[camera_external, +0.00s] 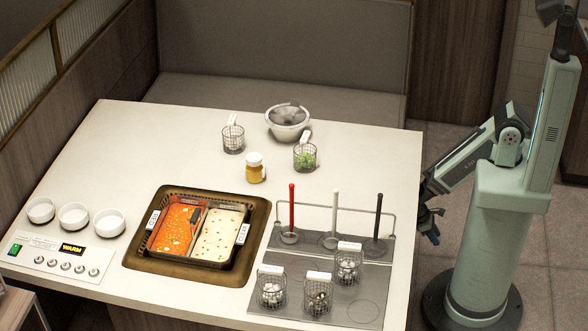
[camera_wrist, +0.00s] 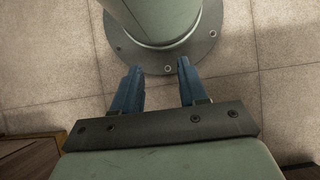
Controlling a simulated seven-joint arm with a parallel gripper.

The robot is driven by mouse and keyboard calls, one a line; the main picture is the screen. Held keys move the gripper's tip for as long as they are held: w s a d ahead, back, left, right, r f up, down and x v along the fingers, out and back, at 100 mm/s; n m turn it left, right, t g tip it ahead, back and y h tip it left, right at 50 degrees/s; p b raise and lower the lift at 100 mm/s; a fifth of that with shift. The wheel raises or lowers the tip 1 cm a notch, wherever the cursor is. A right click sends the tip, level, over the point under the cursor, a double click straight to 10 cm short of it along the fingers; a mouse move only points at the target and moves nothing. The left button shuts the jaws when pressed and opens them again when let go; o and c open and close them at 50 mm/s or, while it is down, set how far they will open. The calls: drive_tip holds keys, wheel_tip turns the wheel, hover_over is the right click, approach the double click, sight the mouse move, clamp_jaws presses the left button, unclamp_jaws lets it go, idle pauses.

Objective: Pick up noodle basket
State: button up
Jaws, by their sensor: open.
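Several small wire baskets with white tags are in the external view; I cannot tell which one holds noodles. One basket (camera_external: 233,139) with pale and dark contents stands at the back of the table. Another basket (camera_external: 305,158) with green contents stands to its right. Three baskets stand on the grey mat at front right: a left one (camera_external: 271,292), a middle one (camera_external: 317,297) and a rear one (camera_external: 348,266). My gripper (camera_external: 432,236) hangs beside the table's right edge, away from all baskets. In the wrist view its blue fingers (camera_wrist: 159,69) are apart and empty.
A two-part hot pot (camera_external: 262,215) with red and pale broth is set in the table. Red, white and black handled ladles (camera_external: 336,205) stand at a rack behind the mat. A white bowl (camera_external: 288,131), a yellow jar (camera_external: 255,174) and three small bowls (camera_external: 73,216) are also there.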

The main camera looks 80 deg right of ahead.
drive_tip(key=shift+o, duration=1.2)
